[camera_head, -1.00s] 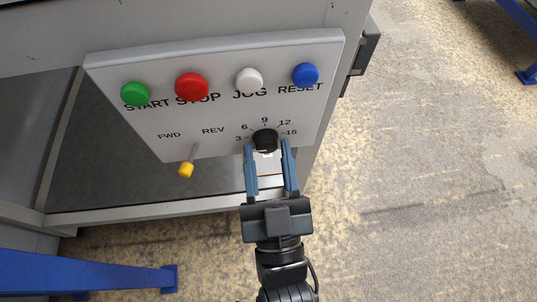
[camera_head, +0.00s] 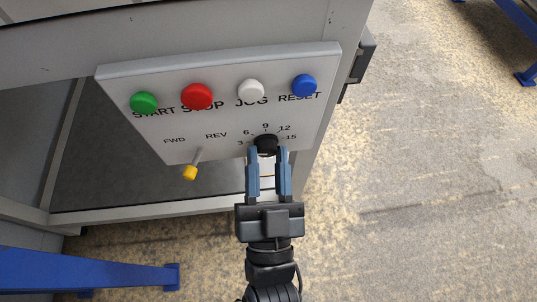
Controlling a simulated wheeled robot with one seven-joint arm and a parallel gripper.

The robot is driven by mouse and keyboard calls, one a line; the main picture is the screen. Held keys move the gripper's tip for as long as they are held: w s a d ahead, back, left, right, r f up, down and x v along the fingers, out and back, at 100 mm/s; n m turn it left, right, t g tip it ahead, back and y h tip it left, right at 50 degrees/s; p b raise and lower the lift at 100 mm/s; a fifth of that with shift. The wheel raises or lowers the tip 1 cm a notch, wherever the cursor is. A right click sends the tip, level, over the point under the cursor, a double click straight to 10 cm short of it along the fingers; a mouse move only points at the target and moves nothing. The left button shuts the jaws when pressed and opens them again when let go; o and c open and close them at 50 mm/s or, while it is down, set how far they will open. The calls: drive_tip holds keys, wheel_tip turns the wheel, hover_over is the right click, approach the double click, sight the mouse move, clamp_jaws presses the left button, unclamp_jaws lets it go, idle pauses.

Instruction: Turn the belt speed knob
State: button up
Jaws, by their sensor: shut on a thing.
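The black belt speed knob (camera_head: 266,143) sits at the lower right of the grey control panel (camera_head: 222,128). Numbers 3, 6, 9, 12 and 15 are printed around it. My gripper (camera_head: 267,152) reaches up from below, with its two blue fingers on either side of the knob and shut on it. The fingertips hide the knob's lower sides. I cannot make out a pointer mark on the knob.
Green START (camera_head: 144,102), red STOP (camera_head: 197,96), white JOG (camera_head: 250,90) and blue RESET (camera_head: 304,85) buttons line the panel's top. A yellow-tipped lever (camera_head: 190,172) sticks out left of my gripper. A blue beam (camera_head: 85,270) lies at lower left.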

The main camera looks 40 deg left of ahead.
drive_tip(key=m+h+p, duration=0.1)
drive_tip(key=m, duration=0.1)
drive_tip(key=m+t+h+p, duration=0.1)
drive_tip(key=m, duration=0.1)
drive_tip(key=m+h+p, duration=0.1)
drive_tip(key=m, duration=0.1)
drive_tip(key=shift+s+a+r+m+p, duration=0.1)
drive_tip(key=shift+r+m+p, duration=0.2)
drive_tip(key=shift+p, duration=0.1)
drive_tip(key=shift+s+f+m+t+h+p, duration=0.1)
drive_tip(key=shift+m+t+h+p, duration=0.2)
drive_tip(key=shift+m+h+p, duration=0.45)
drive_tip(key=shift+m+y, duration=0.25)
drive_tip(key=o, duration=1)
drive_tip(key=shift+o, duration=0.2)
drive_tip(key=v, duration=0.7)
drive_tip(key=shift+s, duration=0.35)
drive_tip(key=shift+f, duration=0.1)
